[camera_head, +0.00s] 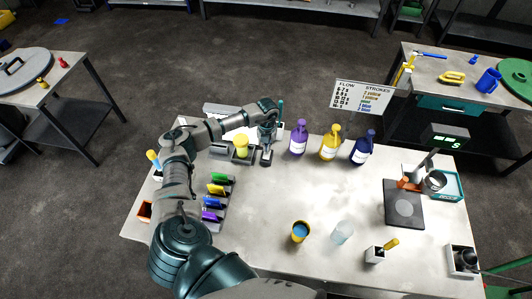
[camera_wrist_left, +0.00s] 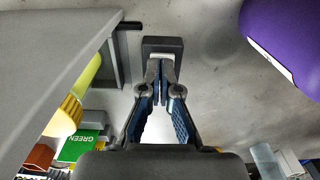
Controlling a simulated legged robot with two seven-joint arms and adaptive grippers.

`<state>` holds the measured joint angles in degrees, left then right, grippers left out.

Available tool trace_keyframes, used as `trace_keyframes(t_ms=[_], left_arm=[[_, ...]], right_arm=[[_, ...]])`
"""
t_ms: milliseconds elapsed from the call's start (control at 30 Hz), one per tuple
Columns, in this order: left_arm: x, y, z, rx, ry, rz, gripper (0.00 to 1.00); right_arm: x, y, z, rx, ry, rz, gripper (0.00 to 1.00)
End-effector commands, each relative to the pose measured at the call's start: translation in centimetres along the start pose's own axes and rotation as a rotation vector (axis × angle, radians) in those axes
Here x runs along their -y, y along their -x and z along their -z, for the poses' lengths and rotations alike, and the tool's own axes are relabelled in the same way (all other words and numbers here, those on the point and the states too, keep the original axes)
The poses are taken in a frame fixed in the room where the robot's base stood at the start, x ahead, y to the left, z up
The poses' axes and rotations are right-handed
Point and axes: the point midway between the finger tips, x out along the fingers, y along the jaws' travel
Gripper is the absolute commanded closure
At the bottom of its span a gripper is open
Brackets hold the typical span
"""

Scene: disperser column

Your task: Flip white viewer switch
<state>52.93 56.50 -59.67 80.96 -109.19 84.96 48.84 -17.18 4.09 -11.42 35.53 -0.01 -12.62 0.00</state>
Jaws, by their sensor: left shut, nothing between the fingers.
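My left gripper (camera_head: 267,147) is shut with nothing between its fingers, at the back edge of the white table. It points down at a small dark block (camera_head: 266,160). In the left wrist view the closed fingertips (camera_wrist_left: 158,72) meet over or against the dark block (camera_wrist_left: 163,44); I cannot tell whether they touch it. My right gripper is not in view.
A purple bottle (camera_head: 297,139) stands close right of the gripper, then a yellow bottle (camera_head: 329,143) and a blue bottle (camera_head: 363,148). Colored blocks in a grey rack (camera_head: 215,202) lie near my arm. The table's middle is clear.

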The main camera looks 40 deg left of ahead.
Motion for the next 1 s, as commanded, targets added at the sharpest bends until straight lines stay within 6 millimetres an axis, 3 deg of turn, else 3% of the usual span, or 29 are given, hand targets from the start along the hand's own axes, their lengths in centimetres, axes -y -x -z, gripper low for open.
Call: trace_keyframes(t_ms=[100, 600, 1000], left_arm=[[0.1, 1.6, 0.0, 0.001, 0.000, 0.000, 1.00], [-0.1, 5.8, -0.1, 0.000, -0.001, 0.003, 1.00], [0.0, 5.9, 0.0, 0.000, -0.001, 0.002, 1.00]], right_arm=[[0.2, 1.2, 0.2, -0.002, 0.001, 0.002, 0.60], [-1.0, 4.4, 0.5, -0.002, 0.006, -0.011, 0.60], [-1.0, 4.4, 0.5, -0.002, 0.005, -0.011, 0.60]])
